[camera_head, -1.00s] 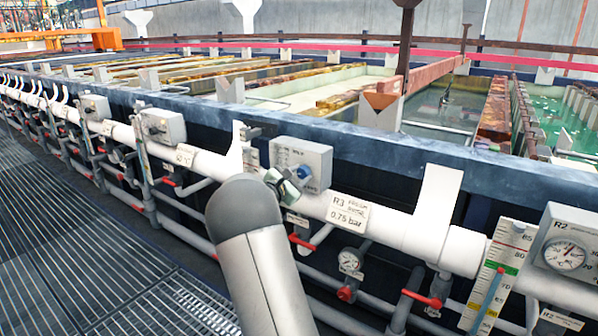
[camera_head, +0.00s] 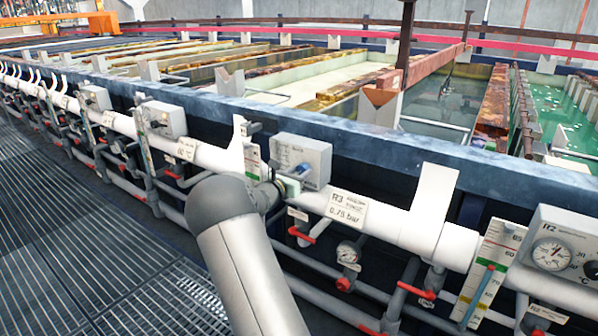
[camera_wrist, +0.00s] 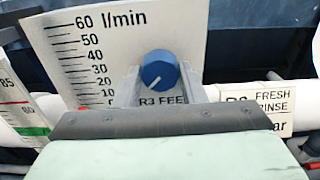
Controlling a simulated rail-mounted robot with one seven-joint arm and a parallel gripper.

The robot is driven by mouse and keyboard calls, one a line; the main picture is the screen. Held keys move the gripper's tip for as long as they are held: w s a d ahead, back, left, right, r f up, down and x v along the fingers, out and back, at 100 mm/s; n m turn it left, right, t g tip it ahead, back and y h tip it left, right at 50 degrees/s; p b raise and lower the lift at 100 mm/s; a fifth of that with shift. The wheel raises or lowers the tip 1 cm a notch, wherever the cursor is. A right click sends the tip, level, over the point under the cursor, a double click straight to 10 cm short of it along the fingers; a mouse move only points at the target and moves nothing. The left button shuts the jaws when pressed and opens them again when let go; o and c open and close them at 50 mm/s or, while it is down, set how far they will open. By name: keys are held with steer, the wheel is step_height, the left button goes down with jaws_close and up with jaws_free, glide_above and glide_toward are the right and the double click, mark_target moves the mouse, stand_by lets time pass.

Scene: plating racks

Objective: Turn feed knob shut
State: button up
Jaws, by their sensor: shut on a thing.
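The blue feed knob (camera_wrist: 158,68) stands on a white panel marked "R3 FEED" in the wrist view, beside a 0 to 60 l/min scale. A pale mark on its face slants to the lower left. In the head view the knob (camera_head: 303,168) shows small on a grey box (camera_head: 318,155), partly hidden by my gripper. My gripper (camera_wrist: 160,84) has a grey finger on each side of the knob and is shut on it. Its pale green body fills the bottom of the wrist view. In the head view my gripper (camera_head: 288,184) is at the box's lower left.
A white pipe (camera_head: 385,222) runs along the tank edge, with a "R3 0.75 bar" label (camera_head: 345,208) right of the knob. Red-handled valves (camera_head: 302,236) and a gauge (camera_head: 347,252) sit below. Open grating floor (camera_head: 60,230) lies at left.

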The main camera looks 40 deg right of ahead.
stand_by(0.3)
steer(key=o, duration=1)
steer(key=v, duration=1.7)
steer(key=shift+s+a, duration=0.1)
steer(key=shift+a, duration=0.1)
